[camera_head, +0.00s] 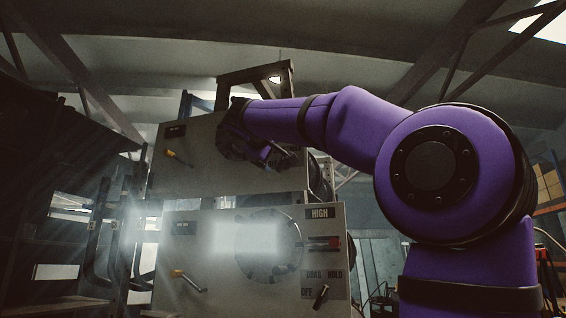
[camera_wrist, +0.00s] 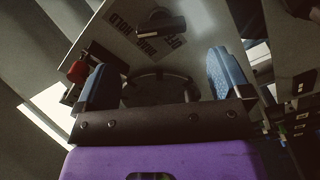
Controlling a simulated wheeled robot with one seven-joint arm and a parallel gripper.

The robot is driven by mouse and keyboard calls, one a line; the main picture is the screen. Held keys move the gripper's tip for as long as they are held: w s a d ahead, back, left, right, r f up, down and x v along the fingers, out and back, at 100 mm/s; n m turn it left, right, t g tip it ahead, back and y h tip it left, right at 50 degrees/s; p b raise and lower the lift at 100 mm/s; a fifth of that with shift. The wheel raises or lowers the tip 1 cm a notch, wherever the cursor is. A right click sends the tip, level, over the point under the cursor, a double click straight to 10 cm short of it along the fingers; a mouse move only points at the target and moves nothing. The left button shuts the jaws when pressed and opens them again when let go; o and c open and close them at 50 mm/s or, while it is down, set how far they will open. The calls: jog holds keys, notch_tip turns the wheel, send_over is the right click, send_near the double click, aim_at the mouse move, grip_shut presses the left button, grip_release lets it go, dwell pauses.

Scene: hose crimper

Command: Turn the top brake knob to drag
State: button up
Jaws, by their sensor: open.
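The top brake knob (camera_wrist: 160,22) is a black bar-shaped knob on the upper panel, in the wrist view. The labels OFF, DRAG and HOLD are printed beside it; I cannot tell surely which one it points at. My gripper (camera_wrist: 162,65) is open and empty, with its blue fingers spread; the knob shows beyond the fingertips, apart from them. In the head view my gripper (camera_head: 268,153) is in front of the upper panel (camera_head: 200,165), and my arm hides the top knob there.
Yellow-handled levers (camera_head: 177,157) stick out at the left of both panels. A red handle (camera_wrist: 77,70) shows left in the wrist view.

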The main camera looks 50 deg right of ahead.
aim_at(282, 162)
jog(key=x, duration=0.9)
jog(key=shift+w+d, duration=0.1)
jog(key=c, duration=0.9)
jog(key=shift+c, duration=0.2)
jog(key=shift+f+n, duration=0.1)
jog(key=shift+n, duration=0.3)
jog(key=n, duration=0.5)
jog(key=shift+n, duration=0.3)
jog(key=n, duration=0.5)
jog(key=shift+n, duration=0.4)
